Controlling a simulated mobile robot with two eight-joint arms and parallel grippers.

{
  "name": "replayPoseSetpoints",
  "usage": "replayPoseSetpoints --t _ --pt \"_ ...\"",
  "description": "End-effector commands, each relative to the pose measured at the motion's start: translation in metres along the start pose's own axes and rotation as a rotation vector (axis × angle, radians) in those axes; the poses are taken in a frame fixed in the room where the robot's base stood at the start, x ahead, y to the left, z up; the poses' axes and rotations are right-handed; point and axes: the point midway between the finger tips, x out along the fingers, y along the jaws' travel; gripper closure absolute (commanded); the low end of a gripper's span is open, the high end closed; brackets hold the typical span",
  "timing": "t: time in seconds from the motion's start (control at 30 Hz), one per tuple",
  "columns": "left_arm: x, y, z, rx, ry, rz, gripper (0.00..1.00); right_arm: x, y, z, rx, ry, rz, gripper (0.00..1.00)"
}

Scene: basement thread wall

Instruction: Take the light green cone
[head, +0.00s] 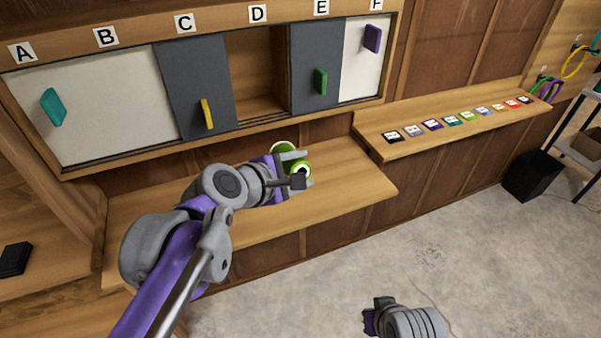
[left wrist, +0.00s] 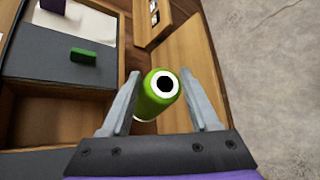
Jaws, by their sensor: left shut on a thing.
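The light green cone (left wrist: 157,97) is a thread cone with a white end and a dark hole. In the left wrist view it sits between the two fingers of my left gripper (left wrist: 165,105). In the head view the cone (head: 284,148) shows partly behind my left gripper (head: 297,169), above the wooden ledge. The left gripper is shut on it, and the fingers hide part of it. My right gripper (head: 376,314) is at the bottom of the head view, over the floor; its fingers are not clear.
A wall cabinet labelled A to F has sliding doors; the compartment under D (head: 255,75) is open and looks empty. A lower ledge (head: 345,180) runs below it. A shelf (head: 450,123) at right bears several coloured tags. A black bin (head: 532,175) stands on the floor.

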Motion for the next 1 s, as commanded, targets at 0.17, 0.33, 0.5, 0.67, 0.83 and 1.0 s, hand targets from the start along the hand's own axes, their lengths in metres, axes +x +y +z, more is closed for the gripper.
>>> replayPoseSetpoints --t 0.17,0.33,0.5,0.67,0.83,1.0 --pt "-0.0009 0.0062 -0.0002 -0.236 -0.007 -0.199 1.0 -0.0052 0.0 -0.0053 0.0 0.004 0.0 1.0" --pt "-0.0002 0.006 -0.0011 -0.464 -0.018 -0.391 1.0 -0.006 0.0 -0.0062 0.0 0.005 0.0 1.0" --pt "0.0009 0.0042 -0.0018 -0.695 -0.03 -0.59 1.0 -0.0029 0.0 -0.0031 0.0 0.002 0.0 1.0" --pt "0.0006 0.0025 -0.0009 -0.872 -0.04 -0.742 1.0 0.0013 0.0 0.001 0.0 -0.001 0.0 1.0" --pt "-0.0012 0.0027 0.0009 -0.923 -0.043 -0.786 1.0 0.0018 0.0 0.0014 0.0 -0.001 0.0 1.0" --pt "-0.0012 0.0027 0.0012 -0.92 -0.043 -0.784 1.0 0.0015 0.0 0.0011 0.0 -0.001 0.0 1.0"
